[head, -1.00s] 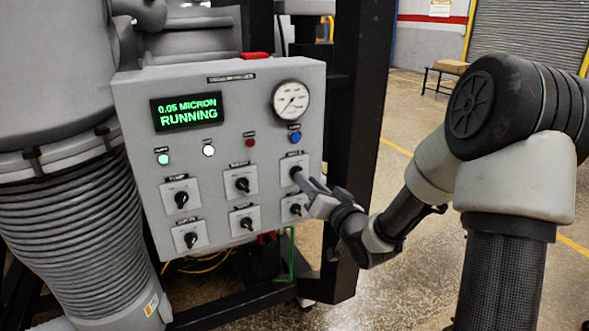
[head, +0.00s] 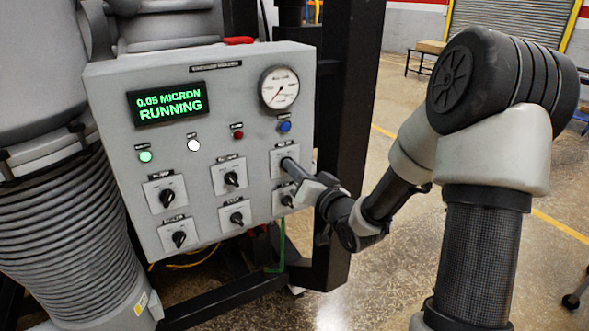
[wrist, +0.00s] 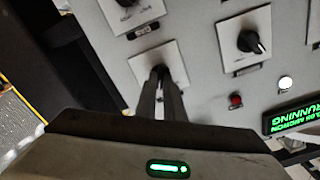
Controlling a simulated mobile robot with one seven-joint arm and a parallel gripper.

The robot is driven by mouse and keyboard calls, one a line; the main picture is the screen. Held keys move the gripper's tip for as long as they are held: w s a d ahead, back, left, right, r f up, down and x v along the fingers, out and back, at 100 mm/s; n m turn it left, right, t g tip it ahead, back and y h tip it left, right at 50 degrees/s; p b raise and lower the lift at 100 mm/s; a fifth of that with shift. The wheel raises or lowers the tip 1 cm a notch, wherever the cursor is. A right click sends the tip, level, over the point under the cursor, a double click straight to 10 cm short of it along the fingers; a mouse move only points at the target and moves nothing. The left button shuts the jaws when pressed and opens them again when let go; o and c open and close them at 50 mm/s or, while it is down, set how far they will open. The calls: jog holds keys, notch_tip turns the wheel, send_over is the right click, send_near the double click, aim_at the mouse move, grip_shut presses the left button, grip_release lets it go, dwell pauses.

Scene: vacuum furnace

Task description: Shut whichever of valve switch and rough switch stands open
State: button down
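The grey control panel (head: 205,120) carries two rows of black rotary switches on pale square plates. Their small labels are too blurred to tell which are valve and rough. My gripper (head: 290,165) is at the upper right switch, its fingers covering most of that knob. In the wrist view, the fingers (wrist: 160,80) are close together with the dark knob of the upper right switch (wrist: 159,70) between their tips. The upper middle switch (head: 231,179) also shows in the wrist view (wrist: 250,41), its pointer slanted. The lower right switch (head: 287,201) is just below my gripper.
The display (head: 168,107) reads 0.05 MICRON RUNNING. A round gauge (head: 279,88) and several indicator lamps sit above the switches. A dark upright post (head: 345,100) stands right of the panel, and a ribbed bellows (head: 70,230) stands left. Open floor lies to the right.

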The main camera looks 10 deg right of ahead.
jog(key=shift+f+n+b, duration=0.1)
jog(key=shift+n+b, duration=0.2)
jog(key=shift+b, duration=0.25)
jog(key=shift+a+n+b, duration=0.2)
jog(key=shift+n+b, duration=5.4)
jog(key=shift+b, duration=1.8)
jog(key=shift+r, duration=0.2)
jog(key=c, duration=1.9)
grip_release()
jog(key=shift+o, duration=0.2)
jog(key=shift+f, duration=0.1)
jog(key=shift+s, duration=0.1)
